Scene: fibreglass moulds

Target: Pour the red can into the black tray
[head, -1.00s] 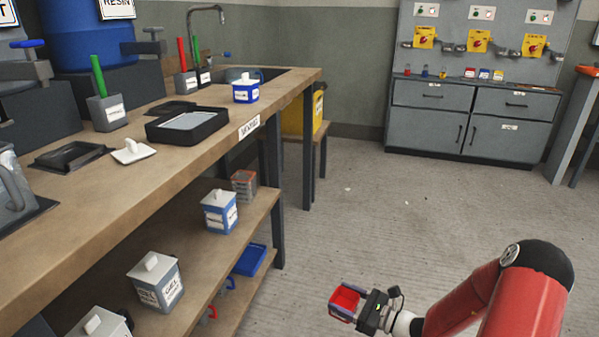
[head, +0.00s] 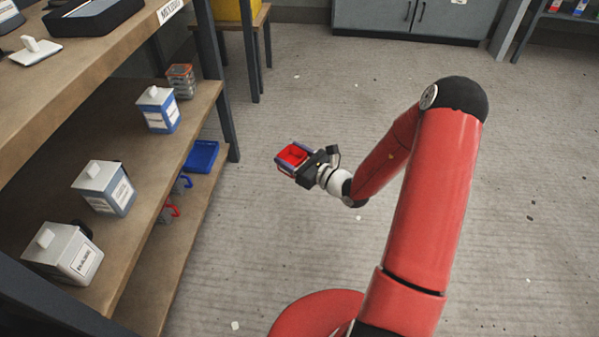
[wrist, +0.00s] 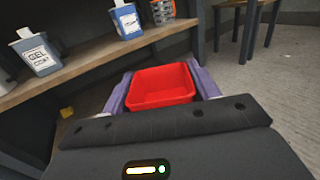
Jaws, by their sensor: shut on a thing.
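The red can (head: 293,154) is a small square open-topped container. My gripper (head: 295,158) is shut on it and holds it in the air over the floor, to the right of the workbench. In the wrist view the red can (wrist: 162,86) sits upright between the two purple-grey fingers, and what I see of its inside is plain red. The black tray (head: 95,14) lies on the bench top at the upper left of the head view, partly cut off by the frame edge. My gripper is well apart from it, lower and to the right.
The bench's lower shelf (head: 125,215) holds several lidded tubs, with a blue tray (head: 201,156) below. A white lid (head: 36,50) lies left of the black tray. A bench leg (head: 215,85) stands between shelf and open floor. Grey cabinets (head: 405,18) stand behind.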

